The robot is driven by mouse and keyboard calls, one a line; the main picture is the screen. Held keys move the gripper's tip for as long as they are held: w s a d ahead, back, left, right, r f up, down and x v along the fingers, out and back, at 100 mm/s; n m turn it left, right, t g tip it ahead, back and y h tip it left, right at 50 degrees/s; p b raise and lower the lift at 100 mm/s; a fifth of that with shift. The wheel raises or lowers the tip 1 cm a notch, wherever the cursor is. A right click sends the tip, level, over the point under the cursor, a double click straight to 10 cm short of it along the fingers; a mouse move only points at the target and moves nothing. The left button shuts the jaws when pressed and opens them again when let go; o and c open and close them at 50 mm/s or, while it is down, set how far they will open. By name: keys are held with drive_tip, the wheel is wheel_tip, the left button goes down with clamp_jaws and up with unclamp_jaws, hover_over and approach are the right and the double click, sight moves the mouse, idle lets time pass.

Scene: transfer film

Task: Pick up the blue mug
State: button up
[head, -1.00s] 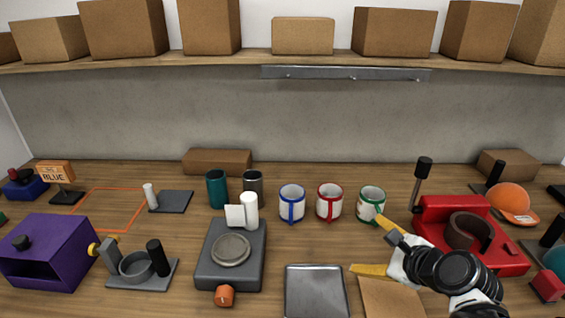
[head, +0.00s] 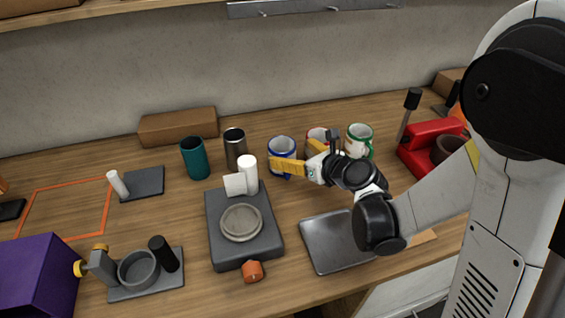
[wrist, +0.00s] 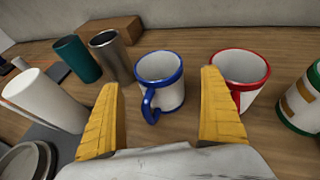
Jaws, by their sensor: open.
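The blue mug (head: 281,146) is white with a blue rim and blue handle, upright on the wooden table. It also shows in the wrist view (wrist: 167,92), ahead of the gap between my fingers, with its handle turned toward me and slightly left. My gripper (head: 291,156) is open and empty, with yellow fingers. It is on the near side of the blue mug and partly covers its lower part in the head view. I cannot tell if a finger touches it.
A red-rimmed mug (wrist: 240,68) stands close right, behind my right finger, and a green-rimmed mug (head: 359,140) beyond it. A teal cup (head: 195,158) and steel tumbler (head: 235,146) stand left. A grey scale-like device (head: 243,243) with a white cylinder (head: 248,173) stands nearer left.

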sight(276, 145)
drive_tip(key=b+x, duration=0.1)
drive_tip(key=x, duration=0.3)
drive_tip(key=shift+w+a+f+b, duration=0.15)
drive_tip(key=shift+w+a+b, duration=0.1)
drive_tip(key=shift+b, duration=0.05)
drive_tip(key=c, duration=1.5)
